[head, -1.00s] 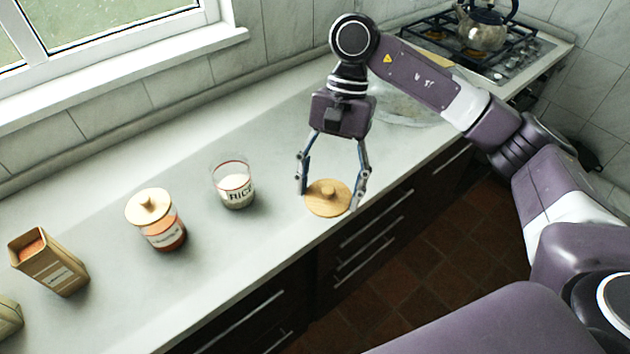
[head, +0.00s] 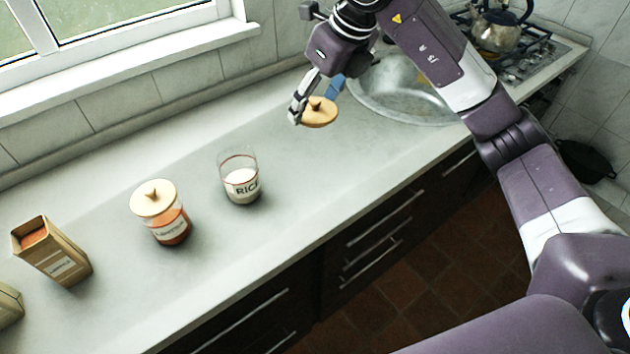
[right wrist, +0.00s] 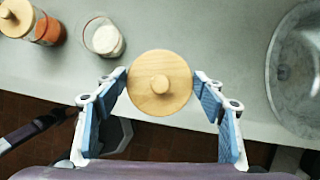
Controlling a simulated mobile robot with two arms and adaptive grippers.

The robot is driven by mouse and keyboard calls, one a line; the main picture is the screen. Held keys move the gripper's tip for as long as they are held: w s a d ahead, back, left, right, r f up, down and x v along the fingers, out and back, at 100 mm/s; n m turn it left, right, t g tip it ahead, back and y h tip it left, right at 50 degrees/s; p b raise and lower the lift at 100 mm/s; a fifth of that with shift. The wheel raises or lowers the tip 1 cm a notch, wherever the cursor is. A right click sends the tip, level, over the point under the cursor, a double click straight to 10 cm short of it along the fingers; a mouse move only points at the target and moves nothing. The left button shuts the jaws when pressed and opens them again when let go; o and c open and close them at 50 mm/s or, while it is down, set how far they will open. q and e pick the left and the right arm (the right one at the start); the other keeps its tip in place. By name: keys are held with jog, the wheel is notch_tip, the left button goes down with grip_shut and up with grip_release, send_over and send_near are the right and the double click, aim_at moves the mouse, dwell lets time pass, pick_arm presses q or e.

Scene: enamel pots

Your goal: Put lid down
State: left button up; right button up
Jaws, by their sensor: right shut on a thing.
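A round wooden lid with a knob (head: 320,112) is between the fingers of my right gripper (head: 316,102), to the right of and farther back than the rice jar (head: 241,182). The right wrist view shows the lid (right wrist: 160,88) face-on, knob toward the camera, gripped at its edge by the two fingertips (right wrist: 160,84). I cannot tell for sure whether its underside touches the counter (head: 215,285). The glass jar marked RICE is open, with white contents; it also shows in the right wrist view (right wrist: 104,38). My left gripper is out of view.
A jar with orange contents and a wooden lid (head: 158,212) and an open box (head: 52,252) stand left of the rice jar. A metal sink (head: 400,95) lies just right of the lid. The counter's front edge is clear.

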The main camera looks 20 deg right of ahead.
aim_at(311, 179)
notch_tip(311, 179, down, 20)
jog(key=p, duration=0.3)
jog(key=o, duration=1.1)
jog(key=shift+o, duration=0.2)
jog(key=shift+r, duration=0.15)
jog(key=shift+s+d+r, duration=0.1)
jog(key=shift+d+r, duration=0.1)
jog(key=shift+r, duration=0.15)
jog(key=b+v, duration=0.1)
jog(key=v, duration=1)
jog(key=shift+b, duration=0.3)
